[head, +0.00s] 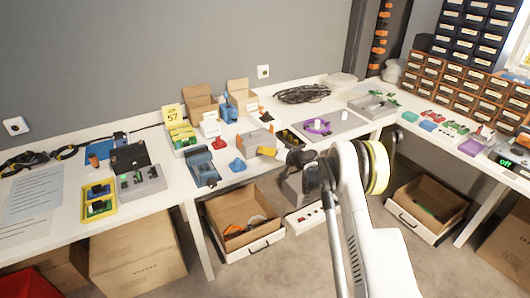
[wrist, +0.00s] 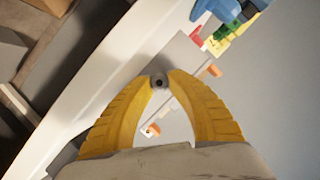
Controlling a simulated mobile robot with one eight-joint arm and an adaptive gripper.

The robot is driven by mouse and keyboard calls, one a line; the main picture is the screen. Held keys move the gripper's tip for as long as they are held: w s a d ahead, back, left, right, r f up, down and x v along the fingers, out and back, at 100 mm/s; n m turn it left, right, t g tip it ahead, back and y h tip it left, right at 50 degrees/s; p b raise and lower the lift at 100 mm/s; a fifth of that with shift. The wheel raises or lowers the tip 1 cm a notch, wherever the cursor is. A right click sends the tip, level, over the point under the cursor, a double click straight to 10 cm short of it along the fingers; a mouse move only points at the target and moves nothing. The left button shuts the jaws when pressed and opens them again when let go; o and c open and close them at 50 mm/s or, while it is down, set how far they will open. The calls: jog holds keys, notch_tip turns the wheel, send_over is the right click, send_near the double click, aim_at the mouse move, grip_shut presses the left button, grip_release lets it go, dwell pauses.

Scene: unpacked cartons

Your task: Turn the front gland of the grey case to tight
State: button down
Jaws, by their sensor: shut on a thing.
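The grey case (head: 254,138) stands near the front edge of the white table, left of my arm. In the wrist view the grey case (wrist: 183,56) lies beyond my fingertips, with small orange parts on its sides. My gripper (head: 265,151) is at the front side of the case. In the wrist view the yellow fingers of my gripper (wrist: 160,80) are closed on a small dark grey round gland (wrist: 158,83) with a dark centre. The fingers hide part of the case and the gland's sides. I cannot tell how tight the gland is.
A blue funnel-like piece (head: 237,165) and a blue holder (head: 203,167) stand to the left. A grey plate with a purple ring (head: 318,127) lies to the right. An open carton (head: 243,213) is below the table edge.

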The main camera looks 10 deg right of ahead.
dwell(0.3)
jog(key=c, duration=1.2)
grip_release()
jog(key=shift+c, duration=0.2)
jog(key=n+h, duration=0.2)
jog(key=n, duration=0.1)
jog(key=n+h, duration=0.1)
jog(key=shift+s+a+r+t, duration=0.1)
jog(key=shift+a+t, duration=0.15)
jog(key=shift+t, duration=0.05)
jog(key=p+v, duration=0.4)
jog(key=v, duration=0.7)
jog(key=s+a+r+g+b, duration=0.1)
jog(key=s+a+r, duration=0.1)
jog(key=s+r, duration=0.4)
jog(key=s+a+r+n+g+h+b, duration=0.1)
jog(key=s+a+r, duration=0.1)
jog(key=s+r, duration=0.5)
notch_tip(320, 180, up, 3)
jog(key=shift+a+f+h, duration=0.2)
jog(key=shift+a+h, duration=0.1)
jog(key=shift+a, duration=0.1)
